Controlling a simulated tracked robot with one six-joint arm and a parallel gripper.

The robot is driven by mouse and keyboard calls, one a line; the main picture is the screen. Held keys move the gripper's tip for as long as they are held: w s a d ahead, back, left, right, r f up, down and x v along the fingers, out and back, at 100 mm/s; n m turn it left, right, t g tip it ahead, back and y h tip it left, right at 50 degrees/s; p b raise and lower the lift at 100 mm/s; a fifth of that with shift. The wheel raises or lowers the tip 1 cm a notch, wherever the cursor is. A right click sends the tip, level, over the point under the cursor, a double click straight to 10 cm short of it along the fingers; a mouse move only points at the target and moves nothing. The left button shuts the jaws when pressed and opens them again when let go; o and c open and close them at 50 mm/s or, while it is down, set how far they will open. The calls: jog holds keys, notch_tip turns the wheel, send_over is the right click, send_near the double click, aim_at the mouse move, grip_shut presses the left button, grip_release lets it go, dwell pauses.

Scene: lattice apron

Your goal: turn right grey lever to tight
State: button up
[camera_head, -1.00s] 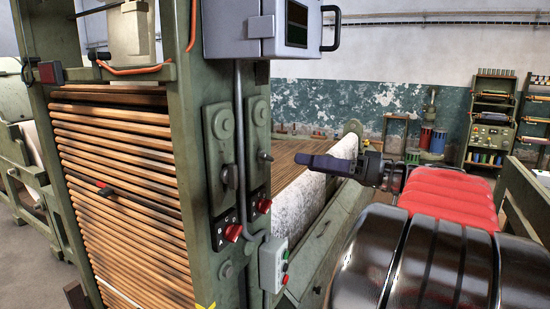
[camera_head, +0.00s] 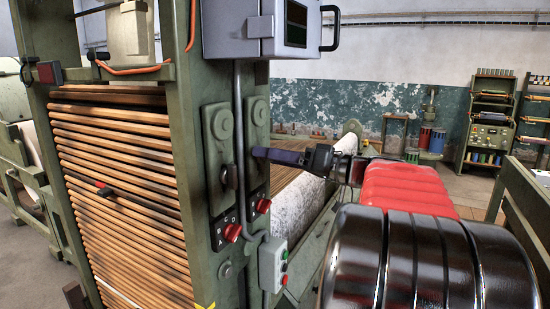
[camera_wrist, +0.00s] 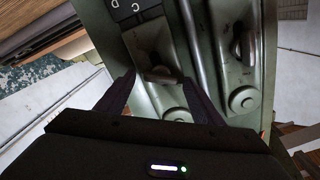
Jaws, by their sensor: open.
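The right grey lever (camera_wrist: 160,75) sits on its green plate. In the wrist view it shows between my two fingertips, apparently not clamped. In the head view my gripper hides most or all of it. My gripper (camera_head: 258,153) is open, its fingers reaching left to the right plate; it also shows in the wrist view (camera_wrist: 159,77). The left grey lever (camera_head: 230,176) hangs on the neighbouring plate and also shows in the wrist view (camera_wrist: 240,45). I cannot tell whether my fingers touch the right lever.
A red knob (camera_head: 263,206) sits below the right plate, and another red knob (camera_head: 232,232) below the left plate. A grey conduit (camera_head: 239,130) runs between the plates. A grey button box (camera_head: 272,264) and a screen box (camera_head: 262,28) are close by. A white roll (camera_head: 318,207) lies behind.

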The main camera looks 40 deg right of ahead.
jog(key=shift+c, duration=0.2)
jog(key=c, duration=1)
jog(key=shift+m, duration=0.4)
jog(key=m, duration=1.1)
jog(key=shift+d+f+m, duration=0.2)
jog(key=shift+f+m, duration=0.1)
jog(key=shift+f, duration=0.05)
jog(key=o, duration=1)
jog(key=shift+o, duration=0.2)
